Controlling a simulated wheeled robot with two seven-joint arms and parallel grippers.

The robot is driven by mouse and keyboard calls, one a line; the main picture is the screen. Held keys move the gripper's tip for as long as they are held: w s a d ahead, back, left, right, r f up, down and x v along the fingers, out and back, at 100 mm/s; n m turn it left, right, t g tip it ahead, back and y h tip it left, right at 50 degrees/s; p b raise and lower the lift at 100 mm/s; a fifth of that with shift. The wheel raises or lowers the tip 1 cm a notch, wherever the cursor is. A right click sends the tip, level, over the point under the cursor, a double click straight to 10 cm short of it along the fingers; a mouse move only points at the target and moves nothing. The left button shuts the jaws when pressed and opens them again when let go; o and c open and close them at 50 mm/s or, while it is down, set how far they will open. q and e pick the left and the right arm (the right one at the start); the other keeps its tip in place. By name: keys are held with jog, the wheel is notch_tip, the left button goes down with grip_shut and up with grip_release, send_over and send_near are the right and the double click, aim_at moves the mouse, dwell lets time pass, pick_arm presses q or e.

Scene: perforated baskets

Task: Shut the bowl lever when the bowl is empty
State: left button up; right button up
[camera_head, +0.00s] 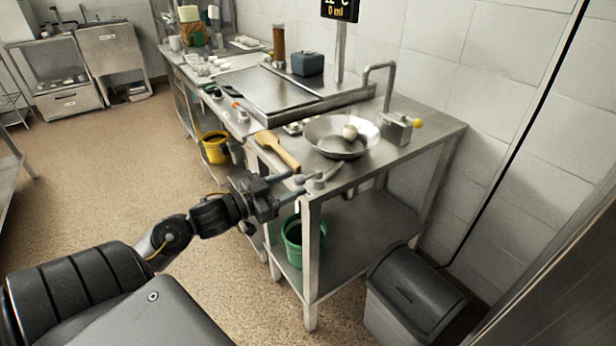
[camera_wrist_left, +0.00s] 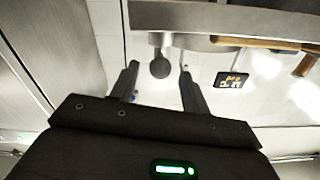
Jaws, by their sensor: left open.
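A wide metal bowl (camera_head: 324,134) sits at the near right of the steel counter. A pale round thing (camera_head: 350,132) shows inside it; I cannot tell exactly what it is. A lever with a round grey knob (camera_head: 318,182) is at the counter's front edge, below the bowl. My left gripper (camera_head: 297,183) is open just left of the knob, one finger to each side. In the left wrist view the dark rounded knob (camera_wrist_left: 160,67) shows between the two open fingertips (camera_wrist_left: 158,72); contact is not visible. My right gripper is in neither view.
A faucet with a yellow knob (camera_head: 418,123) stands right of the bowl. A green bucket (camera_head: 291,242) is on the lower shelf. A dark-lidded bin (camera_head: 415,290) stands at the front right.

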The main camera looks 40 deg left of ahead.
aim_at(298, 181)
pick_arm(q)
jog(key=x, duration=0.5)
jog(key=shift+w+d, duration=0.15)
jog(key=shift+w, duration=0.2)
jog(key=c, duration=0.9)
